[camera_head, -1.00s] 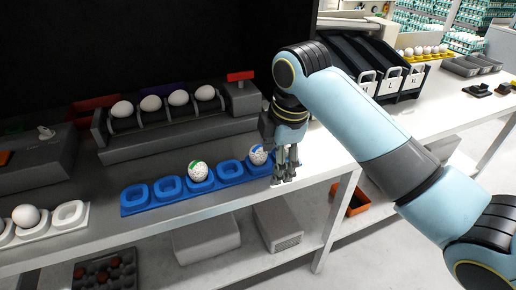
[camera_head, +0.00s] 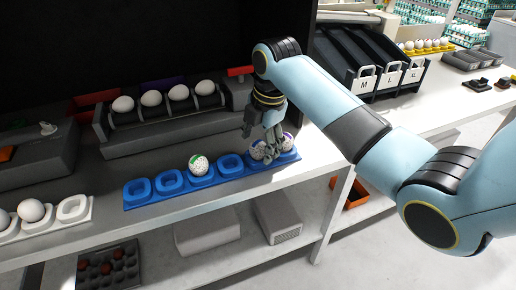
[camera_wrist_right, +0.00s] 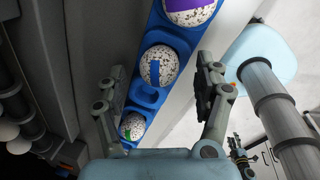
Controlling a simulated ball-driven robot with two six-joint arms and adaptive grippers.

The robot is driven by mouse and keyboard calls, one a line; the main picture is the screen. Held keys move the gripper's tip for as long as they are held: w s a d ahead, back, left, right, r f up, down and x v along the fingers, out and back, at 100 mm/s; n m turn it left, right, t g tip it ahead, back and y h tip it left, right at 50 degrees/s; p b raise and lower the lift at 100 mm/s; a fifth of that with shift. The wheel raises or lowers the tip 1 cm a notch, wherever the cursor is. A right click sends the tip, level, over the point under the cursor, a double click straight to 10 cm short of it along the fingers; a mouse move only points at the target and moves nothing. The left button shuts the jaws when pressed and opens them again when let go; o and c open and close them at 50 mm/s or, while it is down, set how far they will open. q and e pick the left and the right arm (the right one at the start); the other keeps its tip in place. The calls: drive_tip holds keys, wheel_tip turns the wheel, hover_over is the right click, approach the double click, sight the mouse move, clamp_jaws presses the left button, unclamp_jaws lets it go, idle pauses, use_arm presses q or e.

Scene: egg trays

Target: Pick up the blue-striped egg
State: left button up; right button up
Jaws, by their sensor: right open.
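The blue-striped egg (camera_head: 257,151) sits in a cup of the blue tray (camera_head: 150,200), partly hidden by my right gripper (camera_head: 271,152) in the head view. In the right wrist view, this speckled white egg (camera_wrist_right: 158,66) with its blue band lies between the two spread fingers of my right gripper (camera_wrist_right: 162,68). The fingers are open, and a gap shows on both sides of the egg. In the head view the gripper points down over the tray's right part. My left gripper is not in view.
A green-striped egg (camera_head: 198,165) and a purple-striped egg (camera_wrist_right: 190,10) sit in cups either side of the blue-striped one. Empty cups lie at the tray's left. A grey machine (camera_head: 180,135) with white eggs stands behind. The table's front edge is close.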

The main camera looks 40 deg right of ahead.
drive_tip(key=shift+w+f, duration=0.15)
drive_tip(key=shift+f, duration=0.55)
drive_tip(key=c, duration=0.8)
drive_tip(key=shift+r, duration=0.15)
